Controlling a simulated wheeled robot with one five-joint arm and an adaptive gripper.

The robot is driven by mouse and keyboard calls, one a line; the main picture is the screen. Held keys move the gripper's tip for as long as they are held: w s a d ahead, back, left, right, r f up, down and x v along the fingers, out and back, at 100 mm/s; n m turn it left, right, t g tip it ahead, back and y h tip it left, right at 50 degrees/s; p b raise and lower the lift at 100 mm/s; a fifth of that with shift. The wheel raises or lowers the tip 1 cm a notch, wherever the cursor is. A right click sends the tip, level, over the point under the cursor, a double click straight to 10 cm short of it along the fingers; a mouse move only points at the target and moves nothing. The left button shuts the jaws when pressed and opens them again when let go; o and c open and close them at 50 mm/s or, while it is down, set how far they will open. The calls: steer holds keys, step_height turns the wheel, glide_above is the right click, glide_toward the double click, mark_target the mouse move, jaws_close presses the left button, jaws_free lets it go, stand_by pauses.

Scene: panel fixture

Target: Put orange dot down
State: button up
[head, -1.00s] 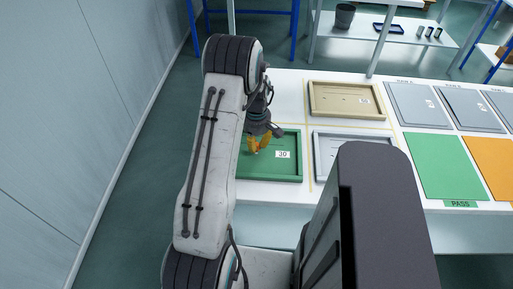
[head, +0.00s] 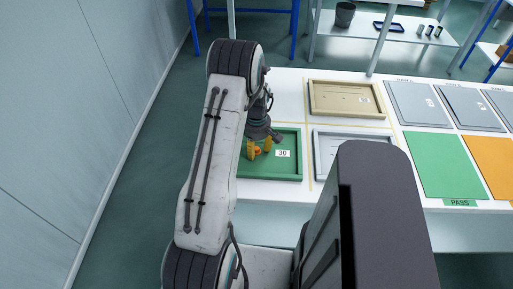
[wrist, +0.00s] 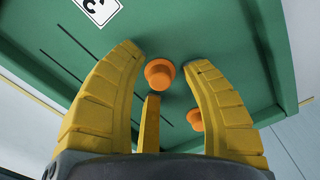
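The green panel (head: 285,172), a raised-rim tray with a "30" label, lies at the near left of the white table. My gripper (head: 260,149) hangs over its left part with its yellow fingers spread. In the wrist view my gripper (wrist: 165,58) is open. A round orange dot (wrist: 160,73) shows between the fingertips, with gaps on both sides. A second orange piece (wrist: 195,119) shows beside the right finger, partly hidden by it. Whether the dot between the fingertips rests fully on the green surface I cannot tell.
A grey panel (head: 322,170) lies right of the green one and a tan panel (head: 345,98) behind it. Grey plates (head: 420,104), a green PASS area (head: 447,165) and an orange area (head: 495,158) lie farther right. My arm hides the table's left end.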

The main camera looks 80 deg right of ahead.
mark_target(256, 148)
step_height(256, 148, up, 12)
steer(key=shift+r, duration=0.15)
stand_by(0.7)
steer(key=shift+w, duration=0.1)
steer(key=w+a+r+n+h, duration=0.1)
steer(key=w+a+r, duration=0.3)
steer(key=w, duration=0.4)
steer(key=w+a+r, duration=0.4)
steer(key=w, duration=0.4)
steer(key=w+a+r+t, duration=0.1)
steer(key=w+a+r, duration=0.3)
steer(key=w+a, duration=0.7)
steer(key=s+a+r+n+t, duration=0.1)
steer(key=s+a, duration=0.2)
steer(key=a, duration=1)
steer(key=s+a+r+n+t+y, duration=0.1)
steer(key=s+a, duration=0.2)
steer(key=a, duration=1)
steer(key=shift+s+a+n+t, duration=0.25)
steer(key=shift+s+n+t, duration=0.05)
steer(key=shift+s+t, duration=0.1)
